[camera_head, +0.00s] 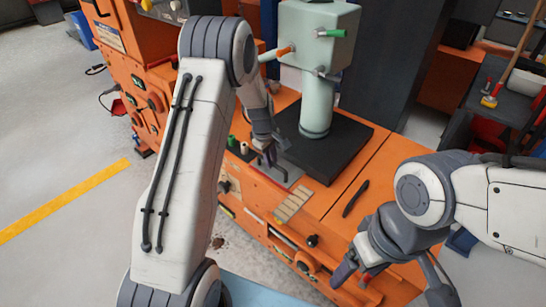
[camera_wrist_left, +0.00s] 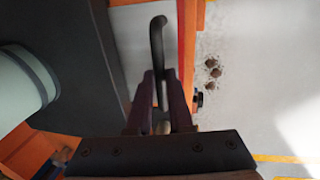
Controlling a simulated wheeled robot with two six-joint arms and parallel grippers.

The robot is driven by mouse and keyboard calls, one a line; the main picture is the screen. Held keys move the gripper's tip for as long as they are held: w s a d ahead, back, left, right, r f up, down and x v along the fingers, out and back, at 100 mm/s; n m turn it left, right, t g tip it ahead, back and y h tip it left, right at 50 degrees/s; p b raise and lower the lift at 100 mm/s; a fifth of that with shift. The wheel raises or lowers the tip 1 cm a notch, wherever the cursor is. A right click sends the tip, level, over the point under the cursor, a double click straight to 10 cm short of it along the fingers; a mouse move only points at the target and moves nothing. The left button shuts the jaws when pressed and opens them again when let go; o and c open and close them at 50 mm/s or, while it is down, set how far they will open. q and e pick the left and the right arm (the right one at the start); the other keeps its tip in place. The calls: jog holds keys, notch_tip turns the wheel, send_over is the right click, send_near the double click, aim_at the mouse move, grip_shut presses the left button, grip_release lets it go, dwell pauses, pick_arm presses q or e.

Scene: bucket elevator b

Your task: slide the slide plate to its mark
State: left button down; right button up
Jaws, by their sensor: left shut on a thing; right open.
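A light grey plate (camera_head: 291,177), which looks like the slide plate, lies on the orange bench beside the black base. My left gripper (camera_head: 267,158) is low over it. In the left wrist view, its fingers (camera_wrist_left: 160,95) are shut on a dark hooked handle (camera_wrist_left: 157,35), which stands above a pale grey surface (camera_wrist_left: 132,45). The handle's foot is hidden by the fingers. I cannot make out the mark for certain. My right gripper (camera_head: 357,277) is open and empty over the front right of the bench.
A pale green column machine (camera_head: 316,100) stands on the black base (camera_head: 345,150). A tan slatted strip (camera_head: 293,205), a black knob (camera_head: 312,240) and a dark bar-like tool (camera_head: 355,198) are on the bench. Small green and white cylinders (camera_head: 244,148) stand left of my gripper.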

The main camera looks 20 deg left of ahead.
pick_arm(q)
jog(key=c, duration=0.8)
grip_release()
jog(key=shift+w+d, duration=0.1)
jog(key=shift+w, duration=0.1)
jog(key=shift+c, duration=0.2)
notch_tip(320, 180, up, 10)
jog(key=s+p, duration=0.2)
jog(key=shift+a+r, duration=0.15)
jog(key=shift+a, duration=0.2)
jog(key=shift+d, duration=0.1)
